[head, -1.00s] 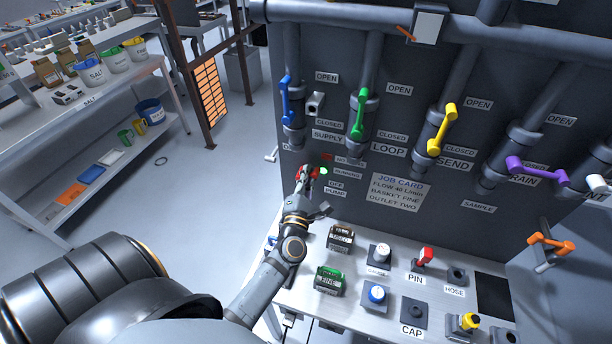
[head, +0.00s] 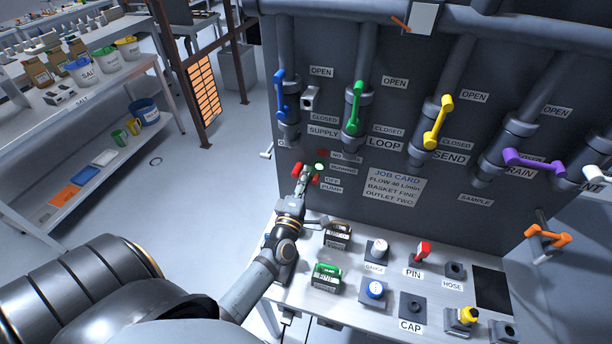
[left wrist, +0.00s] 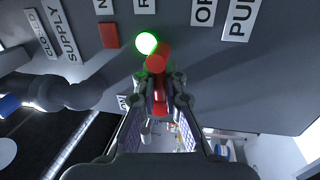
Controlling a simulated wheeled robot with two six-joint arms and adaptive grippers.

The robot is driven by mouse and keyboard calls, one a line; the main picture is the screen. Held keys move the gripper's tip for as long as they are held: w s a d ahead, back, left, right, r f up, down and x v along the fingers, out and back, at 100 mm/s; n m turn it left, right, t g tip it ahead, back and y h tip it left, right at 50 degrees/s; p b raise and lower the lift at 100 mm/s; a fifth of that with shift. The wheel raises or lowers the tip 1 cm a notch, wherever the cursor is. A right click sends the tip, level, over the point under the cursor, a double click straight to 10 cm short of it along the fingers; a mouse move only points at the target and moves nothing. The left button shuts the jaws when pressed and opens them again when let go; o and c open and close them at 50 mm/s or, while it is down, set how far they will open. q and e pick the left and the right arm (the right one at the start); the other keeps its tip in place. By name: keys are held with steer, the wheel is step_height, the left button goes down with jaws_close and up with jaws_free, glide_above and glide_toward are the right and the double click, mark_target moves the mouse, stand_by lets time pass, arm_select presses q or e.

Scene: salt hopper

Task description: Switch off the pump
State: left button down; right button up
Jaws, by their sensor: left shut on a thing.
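The pump switch has a red handle (left wrist: 155,62) on the dark panel, by the PUMP (left wrist: 241,18) and OFF (left wrist: 203,11) labels. My left gripper (left wrist: 158,98) is shut on the red handle, with red showing between the fingers and beyond their tips. In the head view my left gripper (head: 303,179) reaches the panel, with red on both sides of it. A round green lamp (left wrist: 146,43) is lit just beside the handle; it also shows in the head view (head: 320,167). A red square (left wrist: 109,35) looks dull. My right gripper is out of view.
Below is a bench (head: 345,299) with gauges, a red pin and several small fittings. Shelves (head: 110,172) stand at left, across open floor.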

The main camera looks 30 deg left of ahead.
arm_select(q)
steer(key=shift+f, duration=0.15)
steer(key=c, duration=1.4)
jaws_free()
steer(key=shift+c, duration=0.2)
steer(key=v, duration=1.2)
